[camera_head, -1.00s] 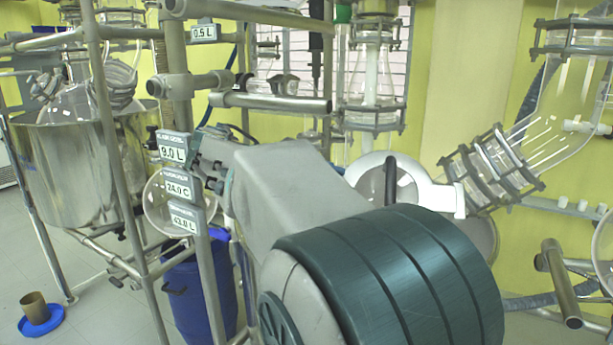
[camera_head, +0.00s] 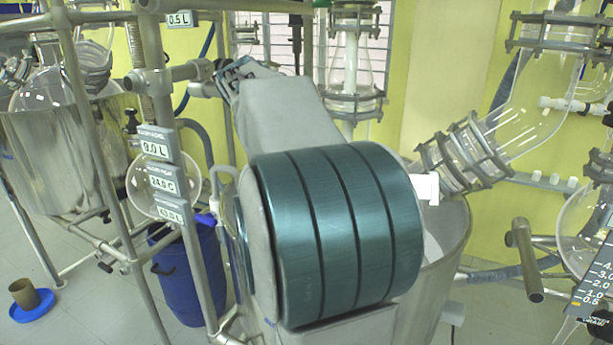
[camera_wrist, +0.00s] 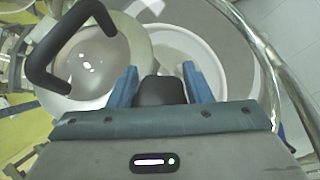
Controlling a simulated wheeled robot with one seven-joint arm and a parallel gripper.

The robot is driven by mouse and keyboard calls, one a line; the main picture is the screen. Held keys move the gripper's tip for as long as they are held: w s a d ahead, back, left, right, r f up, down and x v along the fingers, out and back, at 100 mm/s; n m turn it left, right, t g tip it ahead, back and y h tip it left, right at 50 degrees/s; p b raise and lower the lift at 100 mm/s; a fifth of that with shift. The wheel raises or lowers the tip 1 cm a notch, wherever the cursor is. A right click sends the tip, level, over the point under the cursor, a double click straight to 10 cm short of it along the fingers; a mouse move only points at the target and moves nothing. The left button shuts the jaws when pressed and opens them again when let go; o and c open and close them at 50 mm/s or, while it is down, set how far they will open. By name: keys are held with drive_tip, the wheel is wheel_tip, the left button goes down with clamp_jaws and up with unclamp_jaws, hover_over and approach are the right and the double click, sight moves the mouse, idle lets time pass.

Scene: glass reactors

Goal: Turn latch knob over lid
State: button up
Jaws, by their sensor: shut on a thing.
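In the wrist view, my gripper (camera_wrist: 158,85) has its two blue fingers on either side of a black latch knob (camera_wrist: 160,92). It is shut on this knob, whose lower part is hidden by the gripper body. The round, shiny lid (camera_wrist: 103,78) lies to the upper left, with a bent black handle (camera_wrist: 42,62) across it. A white ring (camera_wrist: 207,52) shows beyond the fingers, to the right of the lid. In the head view my own arm covers the lid and the fingers; only a white piece (camera_head: 427,188) shows beside the arm, above a pale vessel (camera_head: 452,225).
A curved metal rail (camera_wrist: 262,55) runs close along the right in the wrist view. In the head view, metal posts with label plates (camera_head: 157,150) stand left, with a blue barrel (camera_head: 190,280) behind. A clamped glass part (camera_head: 465,155) and a pipe end (camera_head: 525,260) are at right.

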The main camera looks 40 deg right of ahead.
drive_tip(key=m+y, duration=0.1)
drive_tip(key=m+t+y, duration=0.1)
drive_tip(key=m+y+p, duration=0.1)
drive_tip(key=shift+w+a+f+t, duration=0.15)
drive_tip(key=shift+a+t, duration=0.1)
drive_tip(key=shift+t, duration=0.15)
drive_tip(key=shift+w+a+m+t+y, duration=0.15)
drive_tip(key=shift+a+m+t+y, duration=0.05)
drive_tip(key=shift+m+t+y, duration=0.9)
drive_tip(key=m+t+y, duration=0.1)
drive_tip(key=m+t+b, duration=0.1)
drive_tip(key=m, duration=0.1)
drive_tip(key=shift+w+a+f+t+y, duration=0.1)
drive_tip(key=shift+w+a+t+y, duration=0.1)
drive_tip(key=shift+w+t+y, duration=0.15)
drive_tip(key=shift+w+m+t+y+b, duration=0.15)
drive_tip(key=shift+m+t+y+b, duration=0.4)
drive_tip(key=shift+m+t, duration=0.7)
drive_tip(key=o, duration=1)
drive_tip(key=shift+r, duration=0.2)
drive_tip(key=shift+r, duration=0.1)
